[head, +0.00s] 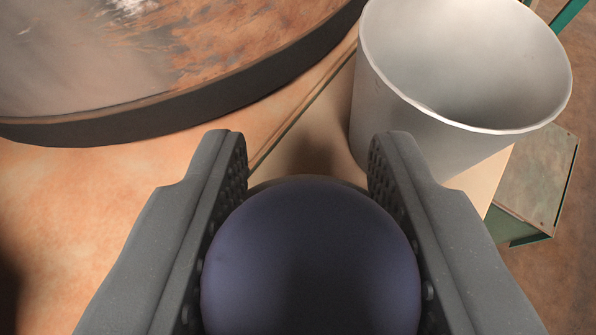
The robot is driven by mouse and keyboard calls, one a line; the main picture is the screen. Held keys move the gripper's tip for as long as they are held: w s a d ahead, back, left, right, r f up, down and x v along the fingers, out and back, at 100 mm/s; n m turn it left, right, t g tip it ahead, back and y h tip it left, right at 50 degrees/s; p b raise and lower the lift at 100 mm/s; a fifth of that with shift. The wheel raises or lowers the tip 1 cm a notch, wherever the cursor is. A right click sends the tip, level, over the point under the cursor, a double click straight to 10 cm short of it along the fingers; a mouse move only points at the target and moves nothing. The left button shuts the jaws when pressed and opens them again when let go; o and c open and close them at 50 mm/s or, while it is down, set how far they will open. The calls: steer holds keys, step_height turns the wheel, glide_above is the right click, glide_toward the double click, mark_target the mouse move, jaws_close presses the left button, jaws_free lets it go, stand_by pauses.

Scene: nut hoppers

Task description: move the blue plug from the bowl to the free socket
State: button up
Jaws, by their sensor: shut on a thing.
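The blue plug (311,265) shows as a large, smooth, dark blue rounded top at the bottom middle. My gripper (308,160) is shut on it, with one dark grey studded finger on each side. The plug's lower part is hidden below the frame edge and behind its own top. A pale grey, round, open-topped vessel (400,125) stands just beyond the right finger, at the upper right. Its visible inside is empty. I cannot tell whether it is the task's bowl. No socket can be made out in this view.
A large round disc with a dark rim (190,112) and a worn, rusty top fills the upper left. A pale board lies under the vessel. A green-edged metal piece (537,185) is at the right. The mottled orange-brown surface (70,215) at left looks clear.

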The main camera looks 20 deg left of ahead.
mark_target(307, 256)
steer(key=shift+f+b, duration=0.6)
steer(key=shift+f, duration=1)
steer(key=shift+s, duration=0.2)
steer(key=shift+f+b, duration=0.4)
steer(key=shift+b, duration=0.05)
stand_by(0.4)
steer(key=o, duration=0.8)
steer(key=b+v, duration=0.3)
steer(key=v, duration=0.8)
stand_by(0.4)
steer(key=shift+f, duration=0.1)
